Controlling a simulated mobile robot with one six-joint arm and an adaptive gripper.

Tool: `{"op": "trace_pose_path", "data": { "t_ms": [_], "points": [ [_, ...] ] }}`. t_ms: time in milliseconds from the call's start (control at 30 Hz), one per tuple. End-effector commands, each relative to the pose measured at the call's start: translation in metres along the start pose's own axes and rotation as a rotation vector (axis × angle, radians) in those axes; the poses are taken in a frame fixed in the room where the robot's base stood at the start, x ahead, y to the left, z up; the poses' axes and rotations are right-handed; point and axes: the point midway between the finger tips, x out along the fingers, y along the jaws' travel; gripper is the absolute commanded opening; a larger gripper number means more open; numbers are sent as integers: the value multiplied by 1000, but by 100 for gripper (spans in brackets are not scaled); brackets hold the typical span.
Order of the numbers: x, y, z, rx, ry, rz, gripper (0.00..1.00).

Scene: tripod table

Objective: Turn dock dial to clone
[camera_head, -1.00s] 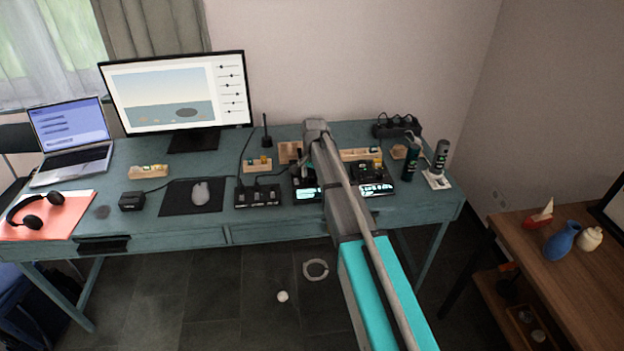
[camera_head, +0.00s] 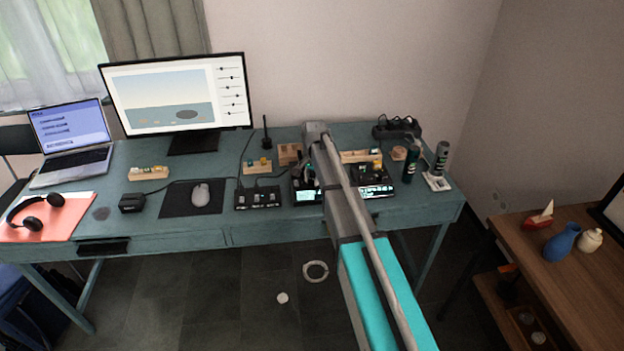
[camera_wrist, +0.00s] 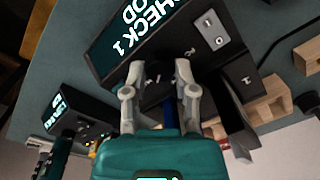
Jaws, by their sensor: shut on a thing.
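In the wrist view, a black dock (camera_wrist: 140,40) has a lit screen reading "CHECK 1" with a second line partly cut off, ending "OD". My gripper (camera_wrist: 158,75) has its two grey fingers shut on the dock dial at the dock's face. The dial is mostly hidden between the fingers, and its pointer and labels cannot be read. In the head view, the dock (camera_head: 306,195) stands on the desk, partly behind my arm. My gripper is hidden there by the arm.
A second black dock (camera_wrist: 72,115) with a lit screen stands to the left in the wrist view. Wooden blocks (camera_wrist: 262,100) stand to the right. In the head view, spray cans (camera_head: 411,160) stand right of the docks, and a black hub (camera_head: 257,197) lies left on the desk (camera_head: 225,215).

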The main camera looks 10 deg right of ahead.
Motion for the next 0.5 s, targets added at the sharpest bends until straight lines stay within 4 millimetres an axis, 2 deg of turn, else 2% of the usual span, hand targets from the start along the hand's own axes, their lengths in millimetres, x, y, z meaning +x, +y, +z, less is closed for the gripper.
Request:
{"op": "trace_pose_path", "data": {
  "t_ms": [267,500],
  "points": [
    [0,0,0,-125,-7,1,0],
    [0,0,0,-317,-17,0,0]
  ]
}}
